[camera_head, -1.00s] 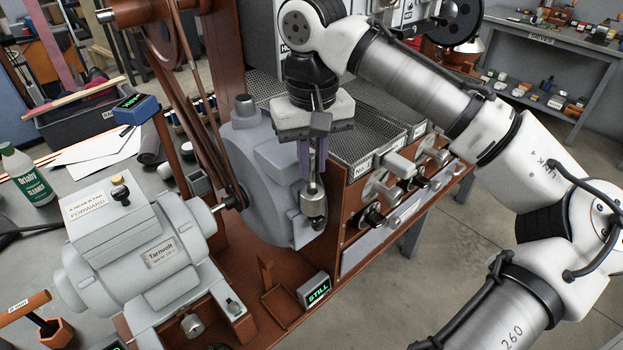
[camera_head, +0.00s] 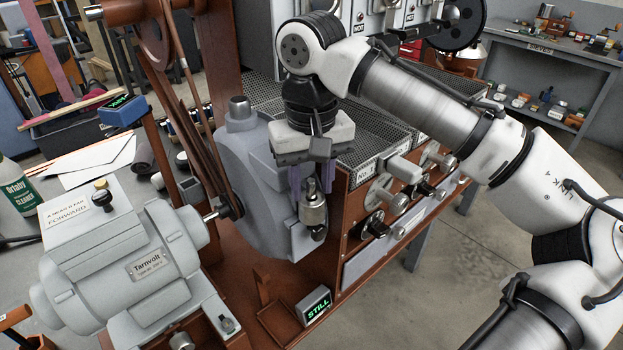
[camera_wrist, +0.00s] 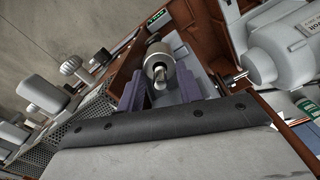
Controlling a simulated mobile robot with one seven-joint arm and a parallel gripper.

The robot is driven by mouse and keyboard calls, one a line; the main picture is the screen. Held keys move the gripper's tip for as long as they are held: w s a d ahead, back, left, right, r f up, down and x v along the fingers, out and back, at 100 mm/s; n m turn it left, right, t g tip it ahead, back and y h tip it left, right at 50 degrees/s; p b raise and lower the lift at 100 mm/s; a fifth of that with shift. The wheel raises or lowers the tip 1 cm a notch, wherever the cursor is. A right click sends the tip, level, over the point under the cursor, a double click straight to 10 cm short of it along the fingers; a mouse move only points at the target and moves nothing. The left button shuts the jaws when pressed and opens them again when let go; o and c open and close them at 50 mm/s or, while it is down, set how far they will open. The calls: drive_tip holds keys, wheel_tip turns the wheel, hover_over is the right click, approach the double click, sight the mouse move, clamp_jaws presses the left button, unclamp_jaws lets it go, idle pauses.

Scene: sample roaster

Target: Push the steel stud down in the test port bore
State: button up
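The steel stud (camera_head: 311,186) stands upright at the top of the silver test port (camera_head: 313,212) on the front of the grey housing. In the wrist view the port (camera_wrist: 157,54) shows as a round collar, with the stud (camera_wrist: 160,75) sticking out of it toward the camera. My gripper (camera_head: 312,186) is above the port, its purple fingers pointing down on either side of the stud. In the wrist view my gripper (camera_wrist: 163,90) has its fingers apart, with a gap around the stud. I cannot tell how deep the stud sits in the bore.
The grey motor (camera_head: 140,255) stands at left, with a belt drive behind it. Knobs and handles (camera_head: 398,200) project from the brown panel just right of the port. A small "STILL" display (camera_head: 316,305) sits below.

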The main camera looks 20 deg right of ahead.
sight(312, 181)
wheel_tip(312, 181, up, 12)
drive_tip(key=p, duration=1.1)
drive_tip(key=shift+p, duration=0.35)
